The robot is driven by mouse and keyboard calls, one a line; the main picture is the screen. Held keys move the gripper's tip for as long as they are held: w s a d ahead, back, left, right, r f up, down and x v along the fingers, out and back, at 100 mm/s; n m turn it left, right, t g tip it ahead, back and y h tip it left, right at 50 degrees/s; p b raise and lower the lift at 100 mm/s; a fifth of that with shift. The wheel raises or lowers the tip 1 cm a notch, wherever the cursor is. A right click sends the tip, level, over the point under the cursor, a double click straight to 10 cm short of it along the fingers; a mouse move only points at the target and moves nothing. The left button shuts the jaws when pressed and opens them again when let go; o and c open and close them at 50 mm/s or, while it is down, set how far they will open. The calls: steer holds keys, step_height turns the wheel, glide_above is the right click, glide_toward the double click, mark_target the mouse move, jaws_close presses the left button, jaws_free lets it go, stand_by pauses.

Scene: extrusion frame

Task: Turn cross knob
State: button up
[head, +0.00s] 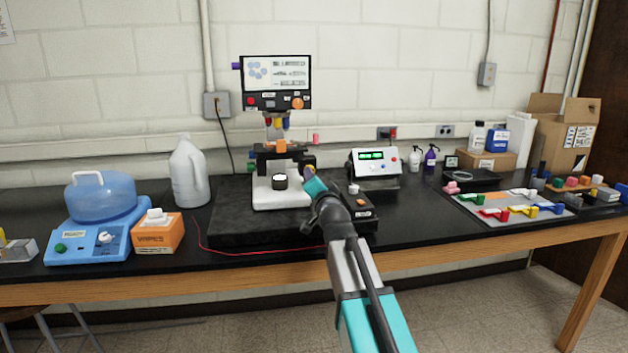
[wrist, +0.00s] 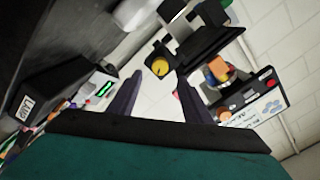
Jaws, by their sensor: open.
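A round yellow knob (wrist: 160,67) shows in the wrist view on a dark part of the microscope-like instrument (head: 265,190). I cannot make out a cross shape on it. My gripper (wrist: 158,75) is open, its two dark fingers apart; in the picture the yellow knob lies between their tips, with nothing held. Whether the fingertips reach it in depth cannot be told. In the head view my gripper end (head: 311,178) is at the instrument's right side, and my arm partly hides that side.
A black control box (head: 357,206) with a pale knob stands right of my arm. A white display unit (head: 375,160) is behind it. The instrument's screen (head: 276,76) rises above. An orange wipes box (head: 158,233) and a white jug (head: 189,178) stand left. A red wire crosses the bench front.

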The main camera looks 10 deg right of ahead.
steer(key=shift+s, duration=3)
